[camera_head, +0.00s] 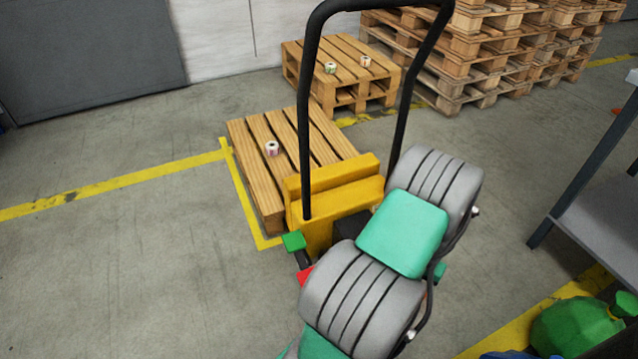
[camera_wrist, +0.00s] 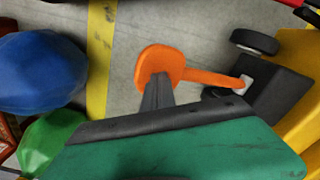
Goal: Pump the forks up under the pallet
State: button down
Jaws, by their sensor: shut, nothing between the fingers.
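The pallet (camera_head: 259,178) lies on the floor with a small label roll (camera_head: 272,148) on top. The yellow pallet truck (camera_head: 338,186) with its tall black handle frame (camera_head: 304,120) stands at its near end; the forks are hidden. A green pedal (camera_head: 293,241) and a red pedal (camera_head: 305,276) stick out at the truck's left side. In the wrist view an orange lever (camera_wrist: 205,77) with a rounded pad runs from a black block on the truck. My gripper (camera_wrist: 157,82) is shut and empty, its fingertips at the pad; I cannot tell if they touch. My arm hides both in the head view.
Another pallet stack (camera_head: 340,75) with two rolls stands behind, and a tall pallet stack (camera_head: 480,50) at the back right. A grey table (camera_head: 605,215) is at right. Green (camera_head: 575,328) and blue (camera_wrist: 40,72) bulky objects lie nearby. Floor at left is clear.

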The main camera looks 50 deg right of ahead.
notch_tip(320, 180, down, 14)
jog(key=b, duration=0.9)
notch_tip(320, 180, up, 15)
jog(key=p, duration=1.1)
jog(key=shift+f+p, duration=0.15)
jog(key=shift+p, duration=0.2)
notch_tip(320, 180, down, 14)
jog(key=b, duration=1.1)
notch_tip(320, 180, up, 14)
jog(key=p, duration=1.2)
jog(key=shift+f, duration=0.15)
notch_tip(320, 180, down, 13)
jog(key=b, duration=1)
notch_tip(320, 180, up, 13)
jog(key=p, duration=1.1)
notch_tip(320, 180, down, 9)
jog(key=b, duration=0.7)
jog(key=r+p, duration=0.2)
jog(key=r, duration=0.1)
jog(key=r+p, duration=0.5)
jog(key=r, duration=0.1)
jog(key=shift+w, duration=0.25)
jog(key=shift+f, duration=0.1)
notch_tip(320, 180, up, 7)
jog(key=p, duration=0.5)
